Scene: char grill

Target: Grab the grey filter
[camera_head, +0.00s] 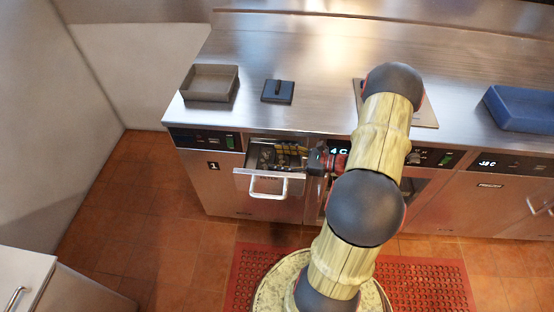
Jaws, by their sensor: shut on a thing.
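The grey filter (290,150), a dark grid-like piece with yellowish glints, shows at the open drawer (243,171) under the counter's left part. My gripper (308,160) reaches in from the right and is shut on the filter's right side. The fingertips are small and partly merge with the dark filter, so the exact grip point is hard to see. Whether the filter still touches the drawer's inside cannot be told.
A grey-brown tray (210,98), a black lid with a handle (277,98) and a blue tray (520,122) stand on the steel counter (320,95). The drawer's handle (268,194) sticks out at the front. Tiled floor (165,225) is free at left.

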